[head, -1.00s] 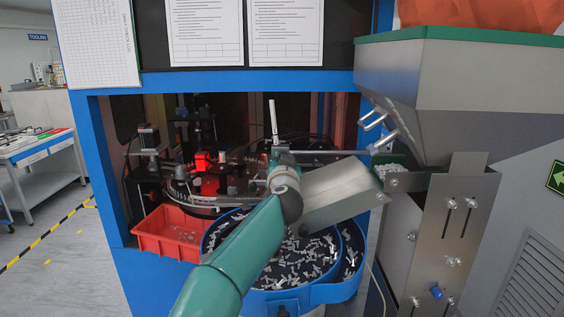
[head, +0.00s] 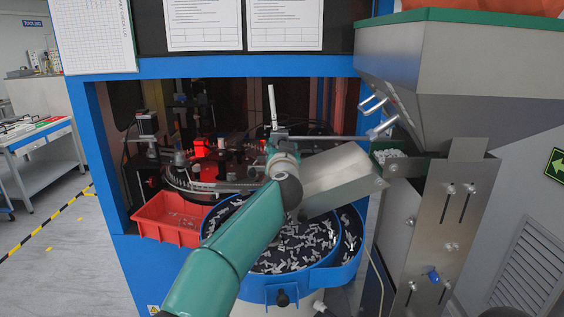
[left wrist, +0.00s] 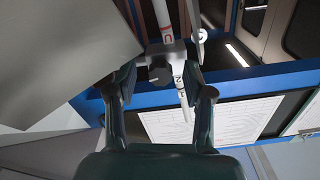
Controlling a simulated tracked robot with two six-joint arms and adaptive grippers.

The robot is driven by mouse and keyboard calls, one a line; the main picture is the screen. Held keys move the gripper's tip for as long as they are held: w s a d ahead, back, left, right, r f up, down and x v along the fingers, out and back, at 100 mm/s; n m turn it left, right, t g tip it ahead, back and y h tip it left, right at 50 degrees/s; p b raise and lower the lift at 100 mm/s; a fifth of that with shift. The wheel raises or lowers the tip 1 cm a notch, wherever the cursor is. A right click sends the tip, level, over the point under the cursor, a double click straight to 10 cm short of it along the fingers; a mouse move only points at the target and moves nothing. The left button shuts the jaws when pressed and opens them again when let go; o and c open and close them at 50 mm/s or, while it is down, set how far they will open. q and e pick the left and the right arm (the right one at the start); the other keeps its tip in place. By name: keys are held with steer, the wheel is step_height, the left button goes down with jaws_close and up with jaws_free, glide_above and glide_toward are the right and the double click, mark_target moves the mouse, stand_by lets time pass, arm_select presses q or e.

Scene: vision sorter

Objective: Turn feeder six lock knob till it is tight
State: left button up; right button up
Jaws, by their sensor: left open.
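A round black knob (left wrist: 160,73) sits on a grey clamp block on a marked white rod in the left wrist view. My left gripper (left wrist: 165,50) is open, with one finger on each side of the knob; I cannot tell whether either finger touches it. In the head view my left arm reaches up from below to the upright rod (head: 272,104) above the feeder bowl. Its gripper (head: 274,153) is small there and largely hidden by the wrist, and the knob cannot be made out. My right gripper is not in view.
A blue bowl (head: 307,291) of small pale parts stands under the arm, with a metal chute (head: 343,180) to the right. A red bin (head: 168,220) is at left. A large hopper (head: 455,90) on a slotted metal stand with a blue knob (head: 433,277) is at right.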

arm_select(q)
steer(key=s, duration=1.1)
steer(key=shift+s, duration=0.35)
steer(key=shift+f, duration=0.2)
